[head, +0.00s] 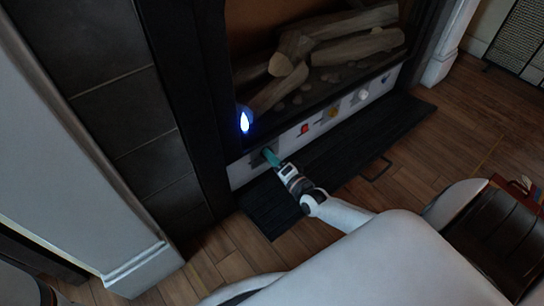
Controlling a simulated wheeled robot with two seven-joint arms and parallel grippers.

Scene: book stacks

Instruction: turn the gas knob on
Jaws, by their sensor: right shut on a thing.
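The fireplace has a pale control panel (319,121) along its lower front. My right gripper (270,157), with teal fingers, reaches the left end of this panel. It is shut on a dark gas knob (258,159), which the fingers largely hide. I cannot tell which way the knob is turned. A small blue flame (244,122) shows just above that end of the panel. My left gripper is not in view.
Farther right on the panel are a red control (304,130), a yellowish one (332,112) and a round pale knob (363,95). Logs (345,35) lie inside the fireplace. A dark hearth slab (340,150) lies below.

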